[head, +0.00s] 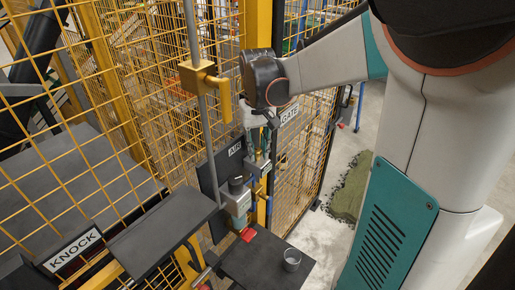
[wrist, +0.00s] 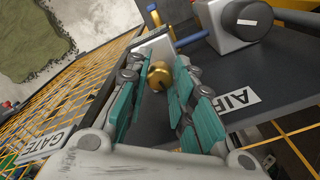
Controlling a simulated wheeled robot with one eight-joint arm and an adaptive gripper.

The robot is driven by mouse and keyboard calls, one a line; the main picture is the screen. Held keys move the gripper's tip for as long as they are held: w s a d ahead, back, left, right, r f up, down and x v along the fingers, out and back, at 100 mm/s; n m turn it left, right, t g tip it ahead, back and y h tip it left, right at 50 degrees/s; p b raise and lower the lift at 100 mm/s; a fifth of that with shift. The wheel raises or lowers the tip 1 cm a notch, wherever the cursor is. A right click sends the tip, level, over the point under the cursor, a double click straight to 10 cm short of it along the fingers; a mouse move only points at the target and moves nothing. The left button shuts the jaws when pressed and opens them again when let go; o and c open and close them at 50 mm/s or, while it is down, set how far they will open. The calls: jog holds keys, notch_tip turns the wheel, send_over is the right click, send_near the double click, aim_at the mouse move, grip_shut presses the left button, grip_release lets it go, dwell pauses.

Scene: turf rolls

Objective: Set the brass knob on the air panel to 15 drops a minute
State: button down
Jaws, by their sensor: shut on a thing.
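The air panel (head: 208,178) is a dark upright plate with a white AIR label (head: 235,149). It fills the right of the wrist view, where the label (wrist: 238,99) is tilted. The brass knob (wrist: 159,75) is small and round, and it sits between the teal-padded fingers of my gripper (wrist: 158,82), near their tips. My gripper is shut on the knob. In the head view my gripper (head: 259,143) reaches down in front of the panel, and the knob is hidden there. I cannot read a drop rate in either view.
A grey unit with a dark cylinder (head: 237,187) is mounted low on the panel. A dark shelf (head: 265,262) below holds a clear cup (head: 291,260). Yellow mesh fencing (head: 290,180) and a GATE sign (head: 289,116) stand close by. A KNOCK sign (head: 73,247) is at lower left.

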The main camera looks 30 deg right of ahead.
dwell(0.3)
jog(key=c, duration=1.4)
grip_release()
jog(key=shift+o, duration=0.2)
jog(key=shift+d, duration=0.1)
